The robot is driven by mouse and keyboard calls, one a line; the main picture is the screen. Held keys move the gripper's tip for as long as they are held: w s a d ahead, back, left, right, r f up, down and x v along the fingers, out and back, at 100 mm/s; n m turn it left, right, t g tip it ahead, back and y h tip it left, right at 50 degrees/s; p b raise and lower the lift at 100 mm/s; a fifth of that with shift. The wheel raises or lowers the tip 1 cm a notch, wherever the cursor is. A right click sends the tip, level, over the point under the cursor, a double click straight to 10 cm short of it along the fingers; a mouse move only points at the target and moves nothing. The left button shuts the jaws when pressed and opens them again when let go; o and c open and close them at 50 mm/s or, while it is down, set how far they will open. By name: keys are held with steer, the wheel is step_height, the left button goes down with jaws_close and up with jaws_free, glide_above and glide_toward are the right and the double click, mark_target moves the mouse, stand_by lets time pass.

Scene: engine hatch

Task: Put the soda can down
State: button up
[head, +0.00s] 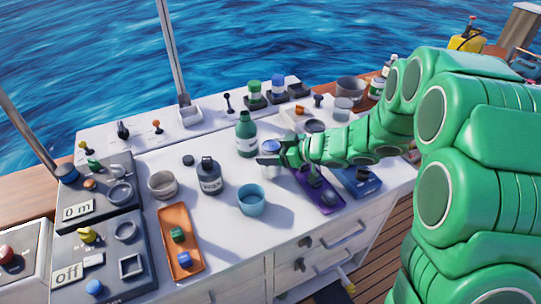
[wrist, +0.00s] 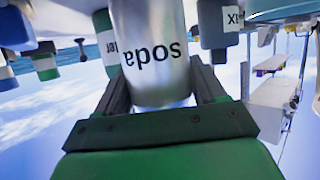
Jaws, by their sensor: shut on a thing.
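The soda can (wrist: 152,50) is silver with the word "soda" on its side, which reads upside down in the wrist view. My gripper (wrist: 155,85) is shut on it, one dark finger on each side. In the head view the can (head: 270,158) shows at the end of my green arm, over the white counter (head: 220,225). My gripper (head: 268,161) reaches it from the right. I cannot tell whether the can's base touches the counter.
A green bottle (head: 246,135) stands just behind the can, a dark labelled bottle (head: 209,177) to its left, and a teal cup (head: 251,199) in front. A purple tray (head: 325,205) lies to the right, an orange tray (head: 174,222) at the left. Bare counter shows between cup and orange tray.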

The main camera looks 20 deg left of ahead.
steer(key=shift+f, duration=0.8)
steer(key=shift+f, duration=0.15)
steer(key=o, duration=1.3)
steer(key=shift+r, duration=0.2)
steer(key=w+v, duration=0.1)
steer(key=v, duration=1.1)
steer(key=shift+s, duration=0.45)
